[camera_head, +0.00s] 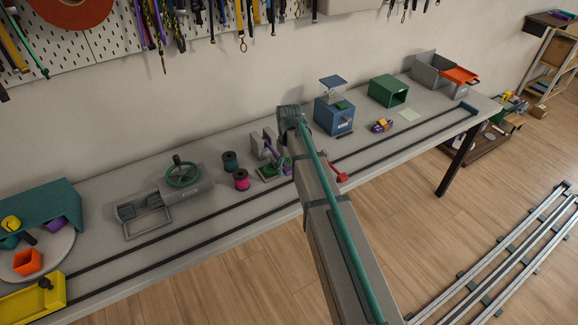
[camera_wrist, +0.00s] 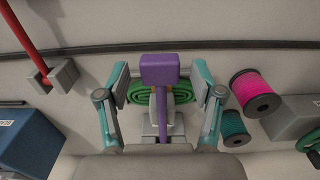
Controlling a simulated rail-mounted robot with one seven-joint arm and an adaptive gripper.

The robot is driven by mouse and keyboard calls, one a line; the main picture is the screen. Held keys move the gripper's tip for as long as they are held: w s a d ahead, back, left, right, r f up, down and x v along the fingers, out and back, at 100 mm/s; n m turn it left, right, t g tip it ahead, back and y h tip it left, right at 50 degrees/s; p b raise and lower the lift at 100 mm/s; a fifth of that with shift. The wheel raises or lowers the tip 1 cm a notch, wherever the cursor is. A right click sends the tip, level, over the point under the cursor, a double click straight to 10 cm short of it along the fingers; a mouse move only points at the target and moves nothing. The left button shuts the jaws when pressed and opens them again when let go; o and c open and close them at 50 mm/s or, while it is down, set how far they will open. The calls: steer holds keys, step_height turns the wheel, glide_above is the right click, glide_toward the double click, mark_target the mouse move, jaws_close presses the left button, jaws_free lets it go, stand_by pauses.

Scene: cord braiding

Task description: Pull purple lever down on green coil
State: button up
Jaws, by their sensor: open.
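The purple lever (camera_wrist: 159,70) stands between the two fingers of my gripper (camera_wrist: 159,80) in the wrist view, its broad block-shaped head toward the camera. The fingers are spread apart, with a gap on each side of the lever. The green coil (camera_wrist: 183,93) lies behind the lever and shows on both sides of its shaft. In the head view the green coil (camera_head: 268,172) sits on the bench beside my arm.
A pink spool (camera_wrist: 255,93) and a teal spool (camera_wrist: 234,128) stand close to the right finger in the wrist view. A red lever (camera_wrist: 27,40) on a grey base is at the left. Dark rails (camera_head: 160,238) run along the bench front.

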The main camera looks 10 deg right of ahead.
jaws_close()
stand_by(0.4)
steer(key=shift+r, duration=0.1)
